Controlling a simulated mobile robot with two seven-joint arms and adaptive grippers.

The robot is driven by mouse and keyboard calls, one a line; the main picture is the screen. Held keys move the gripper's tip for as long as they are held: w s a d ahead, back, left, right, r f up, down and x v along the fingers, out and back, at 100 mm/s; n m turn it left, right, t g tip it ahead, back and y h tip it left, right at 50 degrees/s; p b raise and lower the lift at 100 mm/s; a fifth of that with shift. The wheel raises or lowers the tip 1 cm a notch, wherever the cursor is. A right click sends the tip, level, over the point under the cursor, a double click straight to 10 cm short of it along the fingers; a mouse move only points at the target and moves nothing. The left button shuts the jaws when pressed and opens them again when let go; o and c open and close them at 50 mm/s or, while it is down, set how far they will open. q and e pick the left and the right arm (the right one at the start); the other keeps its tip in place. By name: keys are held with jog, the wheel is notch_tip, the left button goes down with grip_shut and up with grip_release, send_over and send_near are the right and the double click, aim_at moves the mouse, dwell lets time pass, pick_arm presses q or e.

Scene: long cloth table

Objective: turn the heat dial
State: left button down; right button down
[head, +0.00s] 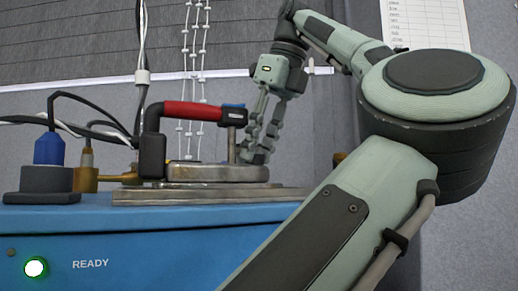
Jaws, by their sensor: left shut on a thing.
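A clothes-iron-like tool with a red handle (194,111) and a flat metal body (205,174) lies on a metal plate (215,194) on top of a blue unit. A small blue tab (233,106) shows at the right end of the handle. My left gripper (252,154) points down at the right end of the tool, beside its upright post. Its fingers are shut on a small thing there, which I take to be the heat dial. The fingers hide it, so its marks and setting cannot be read. My right gripper is not in view.
The blue unit (150,240) has a lit green READY lamp (35,267). A blue plug (49,148) and a brass fitting (86,172) with dark cables stand at the left. Pale knotted cords (185,60) hang behind the tool. My arm covers the right side.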

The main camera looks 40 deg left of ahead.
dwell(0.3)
pick_arm(q)
jog(key=c, duration=1.2)
grip_release()
jog(key=shift+d, duration=0.1)
jog(key=shift+o, duration=0.2)
